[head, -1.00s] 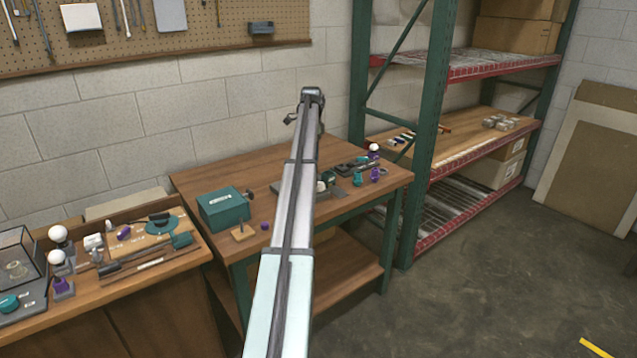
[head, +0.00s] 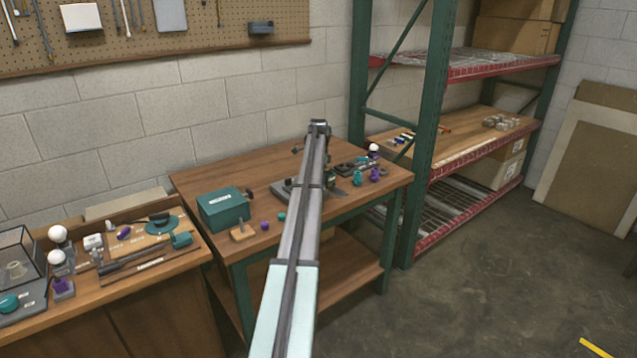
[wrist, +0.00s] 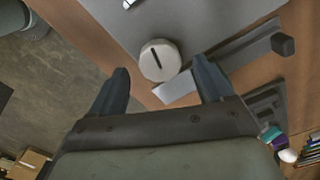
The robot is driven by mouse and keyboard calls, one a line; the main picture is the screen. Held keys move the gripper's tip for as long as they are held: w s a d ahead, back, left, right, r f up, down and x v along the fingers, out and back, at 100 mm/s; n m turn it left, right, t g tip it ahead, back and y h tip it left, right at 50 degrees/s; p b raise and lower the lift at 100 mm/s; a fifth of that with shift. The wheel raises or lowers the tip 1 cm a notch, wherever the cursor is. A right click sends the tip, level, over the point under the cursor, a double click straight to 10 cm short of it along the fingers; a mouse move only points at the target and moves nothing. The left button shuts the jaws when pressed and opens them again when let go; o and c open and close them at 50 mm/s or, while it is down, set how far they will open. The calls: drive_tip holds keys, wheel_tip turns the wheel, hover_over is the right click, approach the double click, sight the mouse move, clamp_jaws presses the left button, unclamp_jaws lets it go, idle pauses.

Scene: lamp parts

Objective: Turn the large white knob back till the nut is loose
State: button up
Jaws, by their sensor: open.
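The large white knob (wrist: 160,61) shows in the wrist view as a round white cap with a dark slot across its face. It stands on a grey plate (wrist: 205,22). My gripper (wrist: 162,67) is open, with one dark finger on each side below the knob in the picture. Nothing is held between the fingers. I cannot tell whether either finger touches the knob. In the head view my arm covers the knob, and a grey base (head: 281,188) shows beside the arm on the workbench (head: 215,173). The nut cannot be made out.
A teal box (head: 222,209) stands left of my arm on the bench. Teal and purple parts (head: 376,174) stand at its right end. A grey bar with a dark block (wrist: 283,44) lies right of the knob. A green-posted shelf (head: 426,140) rises close behind the bench's right end.

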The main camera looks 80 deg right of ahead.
drive_tip(key=shift+f, duration=1.05)
drive_tip(key=c, duration=1)
